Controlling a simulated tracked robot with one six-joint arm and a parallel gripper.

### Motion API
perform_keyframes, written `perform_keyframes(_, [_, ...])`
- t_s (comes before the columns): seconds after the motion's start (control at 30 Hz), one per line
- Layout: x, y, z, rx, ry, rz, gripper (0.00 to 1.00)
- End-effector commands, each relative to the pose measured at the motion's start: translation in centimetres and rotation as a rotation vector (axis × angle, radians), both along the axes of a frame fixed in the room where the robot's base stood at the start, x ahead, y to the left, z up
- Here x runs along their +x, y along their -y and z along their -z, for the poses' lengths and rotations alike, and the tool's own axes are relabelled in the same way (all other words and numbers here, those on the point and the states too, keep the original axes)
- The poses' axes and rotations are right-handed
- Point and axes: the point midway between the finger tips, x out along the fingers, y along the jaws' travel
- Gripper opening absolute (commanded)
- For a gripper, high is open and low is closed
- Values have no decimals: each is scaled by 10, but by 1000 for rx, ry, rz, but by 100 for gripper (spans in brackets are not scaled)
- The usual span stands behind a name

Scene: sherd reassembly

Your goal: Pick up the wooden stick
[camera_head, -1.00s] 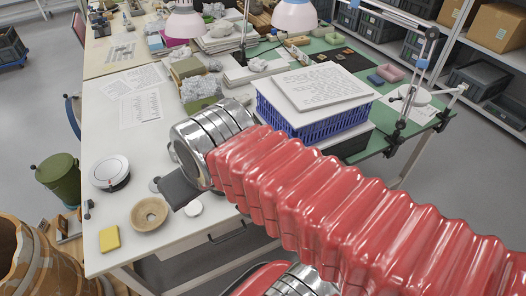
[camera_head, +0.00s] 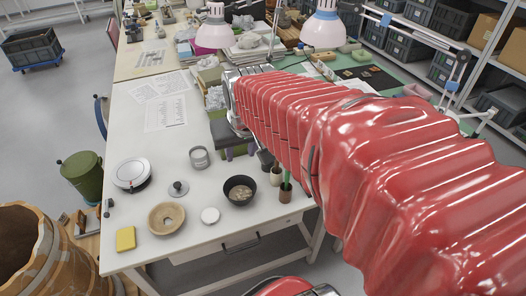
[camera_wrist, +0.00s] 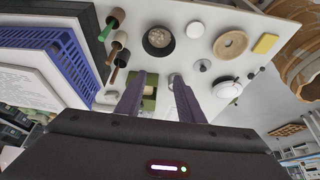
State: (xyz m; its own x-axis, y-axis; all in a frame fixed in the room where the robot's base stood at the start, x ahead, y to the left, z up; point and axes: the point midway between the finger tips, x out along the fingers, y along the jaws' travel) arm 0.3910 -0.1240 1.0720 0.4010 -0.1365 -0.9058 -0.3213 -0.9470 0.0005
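I cannot single out a wooden stick with certainty. Several small brown pots or handles with thin sticks stand in a row near the table's front edge. In the head view one brown pot (camera_head: 285,194) holds a green stick (camera_head: 287,178), and another pot (camera_head: 276,177) stands behind it. The wrist view shows the row at upper left, with a brown end (camera_wrist: 116,17) and a dark green stick (camera_wrist: 104,33). My gripper (camera_wrist: 158,98) is open, its two fingers apart with nothing held, above the table beside the row. In the head view my arm largely hides it.
A blue crate (camera_wrist: 72,68) is close by on the left in the wrist view.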

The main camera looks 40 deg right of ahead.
Motion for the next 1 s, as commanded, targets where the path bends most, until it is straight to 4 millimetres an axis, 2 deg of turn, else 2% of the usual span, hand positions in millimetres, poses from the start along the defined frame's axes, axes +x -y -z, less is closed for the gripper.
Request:
perform_keyframes(0.03, [6, 18, 6, 3, -10, 35, 35])
perform_keyframes(0.3, [25, 107, 34, 15, -33, 192, 35])
perform_keyframes(0.4, [27, 133, 43, 19, -38, 237, 35])
perform_keyframes(0.5, [27, 150, 49, 21, -39, 264, 35])
perform_keyframes(0.63, [28, 157, 52, 20, -39, 274, 35])
perform_keyframes(1.0, [29, 156, 55, 21, -41, 272, 35])
